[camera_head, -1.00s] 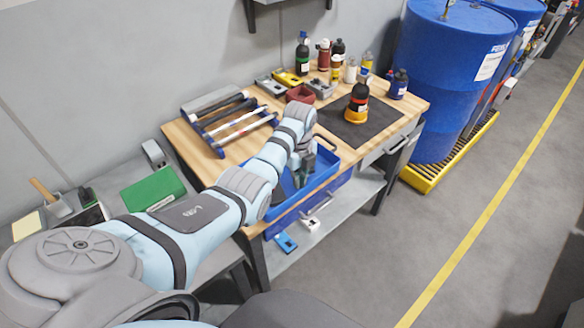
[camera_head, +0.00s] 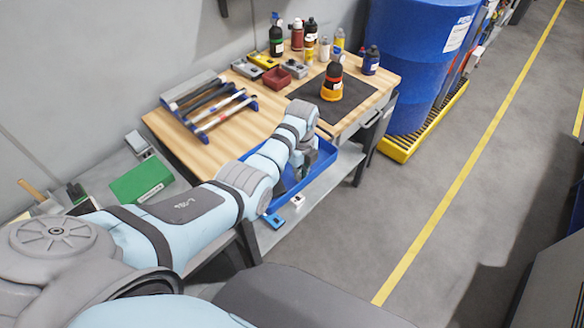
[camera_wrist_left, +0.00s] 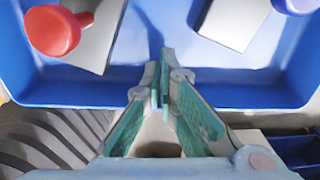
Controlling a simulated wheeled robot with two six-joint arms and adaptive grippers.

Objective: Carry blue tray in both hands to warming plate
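The blue tray (camera_head: 322,172) is at the workbench's front edge, partly hidden behind my left arm. My left gripper (camera_head: 304,168) is at the tray, its fingers mostly hidden by the wrist in the head view. In the left wrist view the fingertips (camera_wrist_left: 163,82) are nearly together at the near wall of the tray (camera_wrist_left: 80,93) and look closed on it. Inside the tray are a red-knobbed thing (camera_wrist_left: 53,31), a grey flat piece and a white block (camera_wrist_left: 234,22). My right gripper is out of view. I cannot pick out a warming plate.
The wooden workbench (camera_head: 228,145) holds a rack (camera_head: 205,105), bottles, small bins and a dark mat (camera_head: 352,93) with an orange-black bottle (camera_head: 332,82). Grey floor right of the bench is open.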

